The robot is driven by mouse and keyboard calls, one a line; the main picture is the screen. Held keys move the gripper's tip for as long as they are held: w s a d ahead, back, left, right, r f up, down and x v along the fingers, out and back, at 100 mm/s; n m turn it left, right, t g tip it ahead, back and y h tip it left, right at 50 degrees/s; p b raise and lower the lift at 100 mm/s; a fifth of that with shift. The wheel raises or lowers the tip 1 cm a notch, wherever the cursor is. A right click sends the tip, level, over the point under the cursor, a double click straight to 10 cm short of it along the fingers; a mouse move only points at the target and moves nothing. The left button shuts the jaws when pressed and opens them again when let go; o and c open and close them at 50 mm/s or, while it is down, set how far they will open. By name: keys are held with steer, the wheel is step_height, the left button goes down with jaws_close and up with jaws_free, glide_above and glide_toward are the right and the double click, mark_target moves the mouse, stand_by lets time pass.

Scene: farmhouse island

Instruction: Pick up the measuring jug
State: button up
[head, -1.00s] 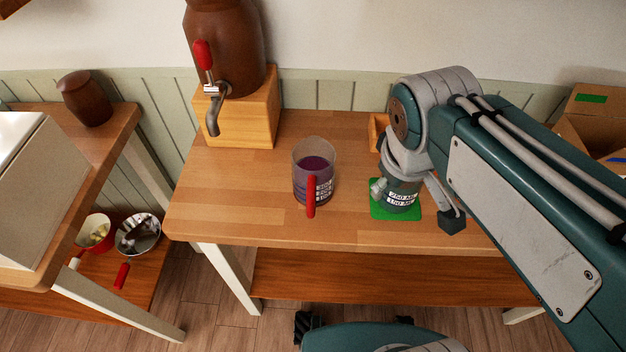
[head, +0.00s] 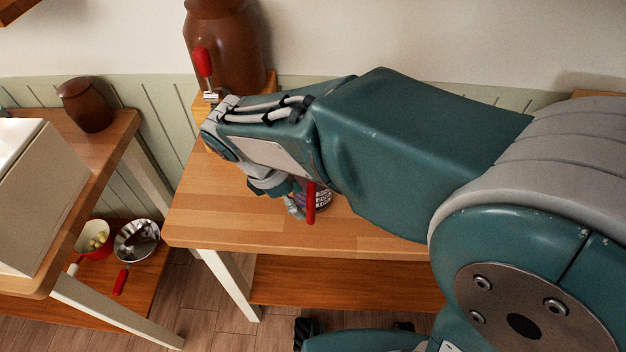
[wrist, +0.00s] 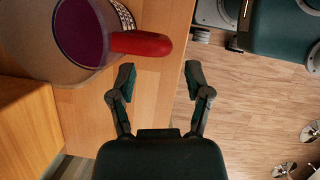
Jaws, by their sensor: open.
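The measuring jug (head: 323,203) is clear, with a red upright handle, printed markings and purple liquid. It stands on the wooden table (head: 225,215), and my arm hides most of it in the head view. In the wrist view the jug (wrist: 80,32) is at the upper left, seen from above, with its red handle (wrist: 140,43) pointing right. My gripper (wrist: 160,76) is open and empty, its fingertips just short of the handle, the left one nearest. In the head view my gripper (head: 294,205) is partly hidden, just left of the handle.
A brown crock (head: 232,45) with a red-levered tap stands on a wooden block (wrist: 25,135) near the jug. A side table (head: 120,125) at the left holds a brown jar (head: 86,104); pans (head: 138,240) sit on its lower shelf. My arm covers the table's right part.

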mark_target(308, 223)
steer(key=shift+s+x, duration=0.2)
steer(key=shift+x, duration=2.85)
steer(key=shift+a+f, duration=0.1)
steer(key=shift+a, duration=0.1)
jaws_close()
